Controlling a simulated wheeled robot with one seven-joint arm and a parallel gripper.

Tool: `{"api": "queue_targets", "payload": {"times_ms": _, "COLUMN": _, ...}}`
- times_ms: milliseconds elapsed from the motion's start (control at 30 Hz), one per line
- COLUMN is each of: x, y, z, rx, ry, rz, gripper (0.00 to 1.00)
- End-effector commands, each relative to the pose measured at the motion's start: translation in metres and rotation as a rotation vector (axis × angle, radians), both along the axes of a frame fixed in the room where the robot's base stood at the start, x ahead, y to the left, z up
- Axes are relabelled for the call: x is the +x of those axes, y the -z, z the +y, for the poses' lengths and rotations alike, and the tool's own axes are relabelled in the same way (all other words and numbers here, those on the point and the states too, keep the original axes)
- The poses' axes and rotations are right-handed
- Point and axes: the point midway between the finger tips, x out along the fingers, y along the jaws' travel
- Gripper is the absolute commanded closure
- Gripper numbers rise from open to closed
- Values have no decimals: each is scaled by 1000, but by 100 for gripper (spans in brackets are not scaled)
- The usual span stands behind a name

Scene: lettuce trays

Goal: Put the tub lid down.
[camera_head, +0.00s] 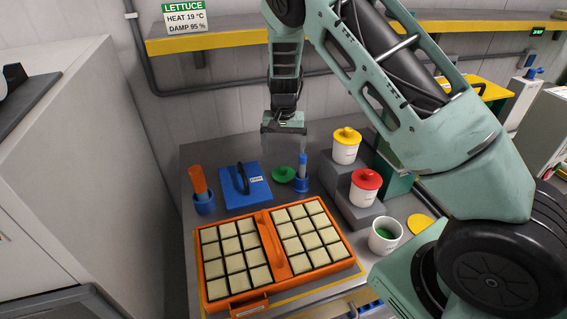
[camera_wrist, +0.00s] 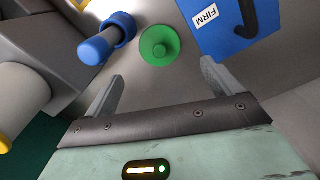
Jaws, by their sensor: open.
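A green lid (camera_head: 284,174) with a small knob lies flat on the grey table, left of the blue holder. It also shows in the wrist view (camera_wrist: 160,46), just beyond my fingertips. My gripper (camera_head: 284,127) hangs above the back of the table, over the area of the green lid. In the wrist view its two fingers (camera_wrist: 162,72) are spread wide with nothing between them. A white tub (camera_head: 385,236) without a lid stands at the right front, with green inside.
A blue holder (camera_head: 301,184) with a blue-handled tool stands right beside the green lid; a blue plate (camera_head: 245,194) with a handle lies left. White tubs with yellow (camera_head: 346,135) and red (camera_head: 366,179) lids stand on grey steps. An orange tray (camera_head: 277,244) fills the front.

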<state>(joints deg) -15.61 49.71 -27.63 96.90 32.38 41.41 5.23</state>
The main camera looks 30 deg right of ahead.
Motion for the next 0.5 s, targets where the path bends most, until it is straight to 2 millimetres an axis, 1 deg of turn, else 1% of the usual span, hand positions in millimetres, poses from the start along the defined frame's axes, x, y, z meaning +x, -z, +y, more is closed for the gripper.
{"api": "queue_targets", "payload": {"times_ms": 100, "x": 1, "y": -17, "z": 0, "rx": 0, "ry": 0, "rz": -2, "gripper": 9}}
{"api": "queue_targets", "payload": {"times_ms": 200, "x": 0, "y": -26, "z": 0, "rx": 1, "ry": 1, "rz": -1, "gripper": 9}}
{"api": "queue_targets", "payload": {"times_ms": 267, "x": -2, "y": -30, "z": 3, "rx": 4, "ry": -5, "rz": -1, "gripper": 9}}
{"api": "queue_targets", "payload": {"times_ms": 300, "x": -5, "y": -34, "z": 9, "rx": 13, "ry": -16, "rz": 1, "gripper": 9}}
{"api": "queue_targets", "payload": {"times_ms": 367, "x": -13, "y": -41, "z": 25, "rx": 35, "ry": -46, "rz": 4, "gripper": 9}}
{"api": "queue_targets", "payload": {"times_ms": 467, "x": -41, "y": -59, "z": 69, "rx": 93, "ry": -148, "rz": 12, "gripper": 9}}
{"api": "queue_targets", "payload": {"times_ms": 500, "x": -58, "y": -69, "z": 91, "rx": 118, "ry": -206, "rz": 16, "gripper": 9}}
